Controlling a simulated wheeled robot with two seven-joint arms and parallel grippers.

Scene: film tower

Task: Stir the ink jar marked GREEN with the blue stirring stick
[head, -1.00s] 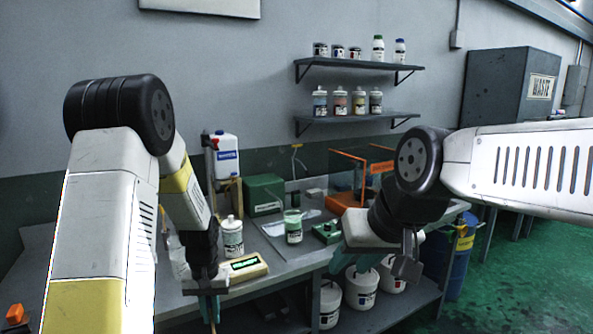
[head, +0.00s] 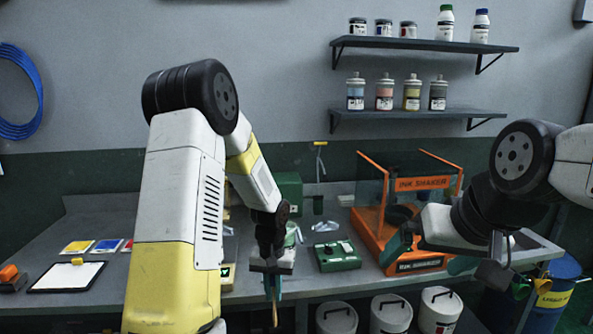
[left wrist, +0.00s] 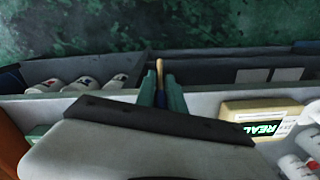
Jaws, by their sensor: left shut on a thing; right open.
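My left gripper (head: 273,288) is shut on the blue stirring stick (head: 275,313), whose wooden end points down in front of the bench's front edge. The left wrist view shows the stick's wooden end (left wrist: 159,72) and its blue part (left wrist: 161,98) between the fingers. The jar with green contents, seen earlier on the bench, is mostly or wholly hidden behind my left arm in the head view; I cannot read a GREEN mark on any jar. My right gripper (head: 430,258) is open and empty, in front of the orange machine.
The orange-framed machine (head: 413,215) stands on the bench, with a green box device (head: 337,257) to its left. A lit readout box (left wrist: 262,125) lies near the left gripper. White buckets (head: 390,314) stand below. A clipboard (head: 68,276) lies at left. Shelves (head: 425,43) hold bottles.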

